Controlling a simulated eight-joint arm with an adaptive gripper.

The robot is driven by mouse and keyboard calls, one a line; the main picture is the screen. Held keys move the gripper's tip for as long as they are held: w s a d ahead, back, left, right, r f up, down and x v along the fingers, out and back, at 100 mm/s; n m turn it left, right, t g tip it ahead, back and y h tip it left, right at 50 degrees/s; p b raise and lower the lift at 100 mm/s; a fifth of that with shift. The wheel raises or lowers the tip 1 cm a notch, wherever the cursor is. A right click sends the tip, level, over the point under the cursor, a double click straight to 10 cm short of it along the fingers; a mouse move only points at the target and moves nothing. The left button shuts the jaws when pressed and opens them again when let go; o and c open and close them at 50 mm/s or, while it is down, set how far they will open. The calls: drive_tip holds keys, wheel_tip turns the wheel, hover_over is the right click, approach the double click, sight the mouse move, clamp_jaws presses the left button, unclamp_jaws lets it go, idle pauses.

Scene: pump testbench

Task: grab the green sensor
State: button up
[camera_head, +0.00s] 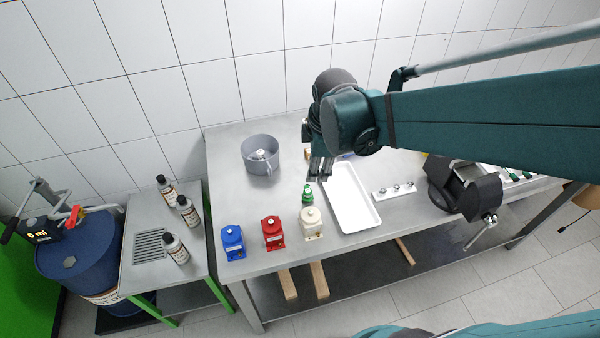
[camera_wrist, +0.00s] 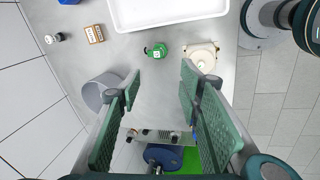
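The green sensor (camera_head: 307,194) stands on the metal table, close behind the cream pump (camera_head: 312,223) in the head view. In the wrist view the green sensor (camera_wrist: 156,50) lies ahead of the fingertips, between the white tray and the cream pump (camera_wrist: 201,56). My gripper (camera_head: 320,172) points down above the table, just behind and above the sensor. In the wrist view my gripper (camera_wrist: 161,82) has its fingers wide apart with nothing between them. The sensor is apart from the fingers.
A white tray (camera_head: 353,202) lies right of the sensor. Red (camera_head: 273,233) and blue (camera_head: 232,242) pumps stand left of the cream one. A grey bowl (camera_head: 262,163) stands at the back left; a vise (camera_head: 466,190) is at the right. The table between bowl and pumps is clear.

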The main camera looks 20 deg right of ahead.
sight(308, 190)
drive_tip(key=w+f+n, duration=0.1)
drive_tip(key=f+n, duration=0.2)
drive_tip(key=w+f+n+g, duration=0.1)
drive_tip(key=w+f+n, duration=0.1)
drive_tip(key=f+n, duration=0.1)
drive_tip(key=w+f+n+g, duration=0.1)
drive_tip(key=w+f+n, duration=0.1)
drive_tip(key=f, duration=0.1)
drive_tip(key=shift+w+a+f+n, duration=0.15)
drive_tip(key=shift+a+f+n, duration=0.1)
drive_tip(key=shift+f+n, duration=0.15)
drive_tip(key=shift+w+f+n+g, duration=0.25)
drive_tip(key=shift+f+n+g, duration=0.15)
drive_tip(key=shift+f+n, duration=0.4)
drive_tip(key=shift+f, duration=0.15)
drive_tip(key=shift+f, duration=1.25)
drive_tip(key=shift+d+f, duration=0.1)
drive_tip(key=shift+f, duration=2.45)
drive_tip(key=c, duration=1)
